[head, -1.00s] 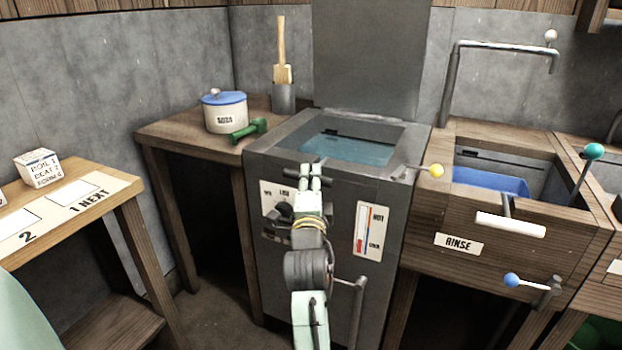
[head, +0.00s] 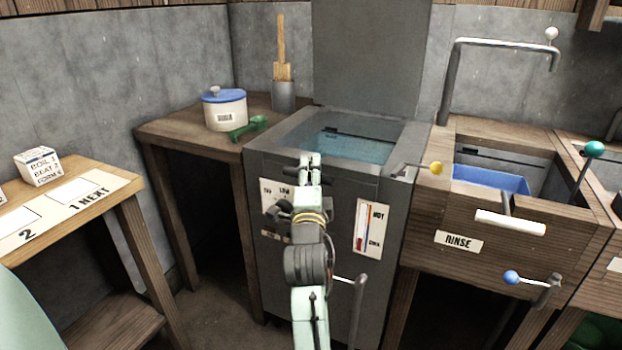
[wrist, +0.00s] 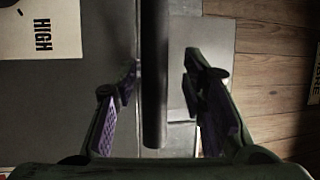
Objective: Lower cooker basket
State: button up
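The cooker (head: 340,240) is a grey metal box with an open top, bluish water (head: 345,147) inside and a raised lid (head: 370,50) behind. No basket can be clearly made out in the water. A lever with a yellow knob (head: 436,168) stands out at the cooker's right rim. My gripper (head: 310,158) is in front of the cooker's front rim, left of that lever. In the wrist view its fingers (wrist: 160,95) are apart, with a dark bar (wrist: 155,70) running between them. Gaps show on both sides; I cannot tell what the bar belongs to.
The rinse sink (head: 500,225) with a white handle and blue-knobbed crank (head: 512,278) adjoins on the right. A wooden side table (head: 180,135) on the left holds a lidded pot (head: 225,110) and a green scoop (head: 247,128).

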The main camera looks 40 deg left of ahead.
notch_tip(320, 180, up, 9)
jog(key=shift+r, duration=0.1)
dwell(0.4)
jog(key=b+v, duration=0.1)
jog(key=v, duration=1.1)
jog(key=shift+s+d, duration=0.15)
jog(key=shift+s, duration=0.05)
dwell(0.6)
dwell(0.6)
